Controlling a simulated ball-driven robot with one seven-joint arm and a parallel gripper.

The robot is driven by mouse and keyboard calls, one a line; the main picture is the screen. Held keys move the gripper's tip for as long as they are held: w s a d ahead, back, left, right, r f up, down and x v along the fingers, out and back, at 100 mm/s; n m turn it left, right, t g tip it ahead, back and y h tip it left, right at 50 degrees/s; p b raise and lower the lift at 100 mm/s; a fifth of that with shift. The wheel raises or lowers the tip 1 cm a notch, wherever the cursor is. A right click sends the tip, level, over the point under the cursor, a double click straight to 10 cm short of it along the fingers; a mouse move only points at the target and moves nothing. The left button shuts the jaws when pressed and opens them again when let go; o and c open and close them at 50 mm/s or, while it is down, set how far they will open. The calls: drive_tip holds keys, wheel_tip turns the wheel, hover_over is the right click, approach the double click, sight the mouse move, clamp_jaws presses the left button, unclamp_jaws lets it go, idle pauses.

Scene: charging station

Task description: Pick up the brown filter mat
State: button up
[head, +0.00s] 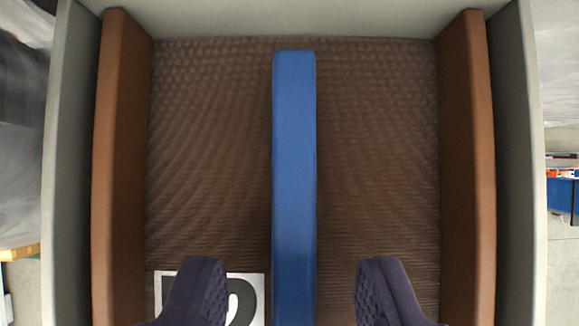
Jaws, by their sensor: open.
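The brown filter mat (215,150) lies below me in the head view, with a ribbed dark brown face and lighter brown raised side edges. A blue bar (294,180) runs lengthwise along its middle. My gripper (290,285) is open at the bottom of the view, one dark padded finger on each side of the blue bar. The near end of the mat is out of view.
A grey-white walled frame (516,180) surrounds the mat on the left, right and far sides. A white label with a black character (245,290) lies on the mat, partly hidden by the left finger. Blue and orange items (562,190) show outside at the right.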

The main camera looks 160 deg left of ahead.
drive_tip(key=shift+w+d+f, duration=0.15)
drive_tip(key=shift+w+f, duration=0.1)
drive_tip(key=shift+f, duration=0.3)
drive_tip(key=shift+s+r, duration=0.1)
drive_tip(key=shift+s, duration=0.05)
drive_tip(key=shift+c, duration=0.4)
clamp_jaws()
drive_tip(key=shift+r, duration=0.1)
